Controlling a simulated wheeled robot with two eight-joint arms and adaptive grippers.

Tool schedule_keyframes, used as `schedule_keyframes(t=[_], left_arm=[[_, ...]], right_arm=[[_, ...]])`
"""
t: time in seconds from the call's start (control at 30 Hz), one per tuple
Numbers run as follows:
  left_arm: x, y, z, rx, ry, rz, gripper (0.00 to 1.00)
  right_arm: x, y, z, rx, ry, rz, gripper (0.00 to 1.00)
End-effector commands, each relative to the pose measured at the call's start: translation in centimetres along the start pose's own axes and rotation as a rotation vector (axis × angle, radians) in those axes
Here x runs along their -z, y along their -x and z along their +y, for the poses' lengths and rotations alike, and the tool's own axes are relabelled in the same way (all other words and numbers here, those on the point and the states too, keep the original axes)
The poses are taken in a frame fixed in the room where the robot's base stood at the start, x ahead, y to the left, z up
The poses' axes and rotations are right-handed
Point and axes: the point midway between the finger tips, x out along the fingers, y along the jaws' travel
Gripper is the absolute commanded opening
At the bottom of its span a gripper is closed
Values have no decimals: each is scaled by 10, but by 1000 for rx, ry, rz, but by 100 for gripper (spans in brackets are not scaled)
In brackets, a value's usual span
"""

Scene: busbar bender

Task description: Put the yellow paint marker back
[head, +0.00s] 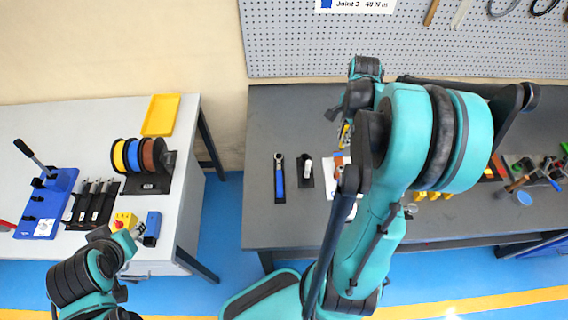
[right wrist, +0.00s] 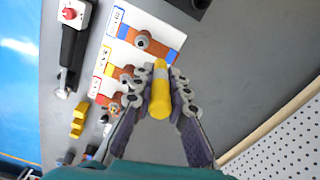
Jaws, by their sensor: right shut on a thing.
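The yellow paint marker (right wrist: 161,90), with a pale band near one end, is between the fingertips of my right gripper (right wrist: 157,97) in the right wrist view. That gripper is shut on it. In the head view my right gripper (head: 345,130) is over the dark grey table's back part, partly covered by my own arm. A bit of yellow shows there. My left gripper (head: 135,236) is at the front of the light table on the left, beside a blue block; its fingers are too small to read. I cannot make out the marker's holder.
A white card (right wrist: 134,45) with coloured marks and copper-coloured parts lies on the dark table (head: 262,215). A blue-handled tool (head: 279,178) lies left of it. A grey pegboard (head: 420,45) rises behind. Yellow blocks (right wrist: 78,120) stand nearby.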

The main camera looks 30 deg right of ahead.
Motion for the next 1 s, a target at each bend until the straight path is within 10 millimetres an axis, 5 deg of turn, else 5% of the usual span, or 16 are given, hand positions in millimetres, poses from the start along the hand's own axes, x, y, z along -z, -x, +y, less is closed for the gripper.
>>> schedule_keyframes(t=[0.5, 0.73, 1.0], left_arm=[[-13, -18, 0, 0, 0, 0, 42], [-14, -20, 0, 0, 0, 0, 42], [-21, -29, 0, 0, 0, 0, 42]], right_arm=[[-90, -64, -50, 0, 4, 0, 0], [-99, -75, -55, 0, 0, 0, 0], [-99, -110, -55, 0, 0, 0, 0]])
